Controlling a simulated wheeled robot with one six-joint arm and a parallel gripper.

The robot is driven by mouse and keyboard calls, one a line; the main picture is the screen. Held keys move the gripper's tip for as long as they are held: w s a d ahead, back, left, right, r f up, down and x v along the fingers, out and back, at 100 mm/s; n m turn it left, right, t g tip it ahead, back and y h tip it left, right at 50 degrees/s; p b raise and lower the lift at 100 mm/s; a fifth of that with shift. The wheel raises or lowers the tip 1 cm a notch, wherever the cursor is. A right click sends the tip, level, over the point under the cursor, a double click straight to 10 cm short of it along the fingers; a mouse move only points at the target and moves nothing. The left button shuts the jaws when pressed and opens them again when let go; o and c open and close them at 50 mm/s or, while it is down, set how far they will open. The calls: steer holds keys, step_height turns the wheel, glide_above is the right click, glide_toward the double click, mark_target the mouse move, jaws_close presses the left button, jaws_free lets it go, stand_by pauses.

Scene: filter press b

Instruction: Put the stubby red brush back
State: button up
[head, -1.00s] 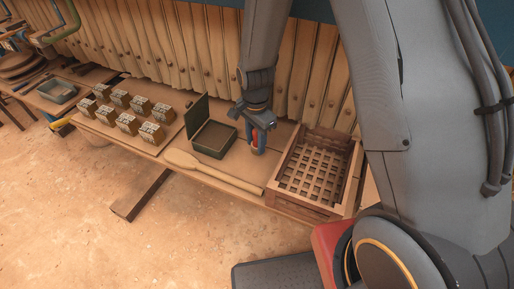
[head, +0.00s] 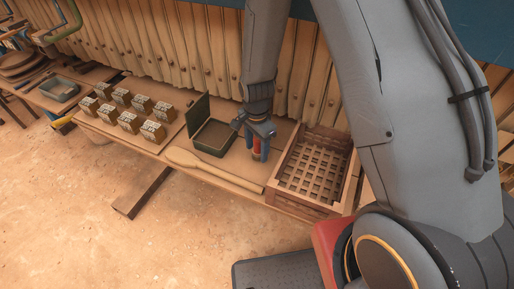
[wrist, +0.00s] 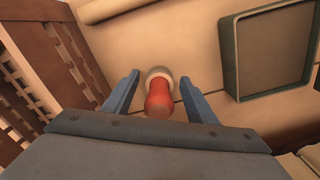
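The stubby red brush (wrist: 158,97) stands on the bench with a red handle and a paler, wider lower end. In the head view only a little of the red brush (head: 257,146) shows between the blue fingers. My gripper (head: 257,152) is low over the bench, between the green box and the wooden crate. In the wrist view my gripper (wrist: 160,77) is open, with one finger on each side of the brush and a visible gap on both sides.
An open green box (head: 213,149) is left of my gripper; a slatted wooden crate (head: 283,193) is close on the right. A long wooden paddle (head: 215,172) lies along the front edge. Several small blocks (head: 129,121) stand farther left. A plank wall (head: 170,50) rises behind.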

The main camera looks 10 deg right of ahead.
step_height(320, 180, up, 12)
steer(key=b, duration=0.3)
steer(key=shift+r, duration=0.15)
steer(key=s+d+r+n+t, duration=0.1)
steer(key=s+d+r+n, duration=0.5)
steer(key=s+d+n, duration=0.4)
steer(key=shift+s+d+r+n+t, duration=0.2)
steer(key=shift+s+r+n+t, duration=0.15)
steer(key=shift+s+n, duration=0.55)
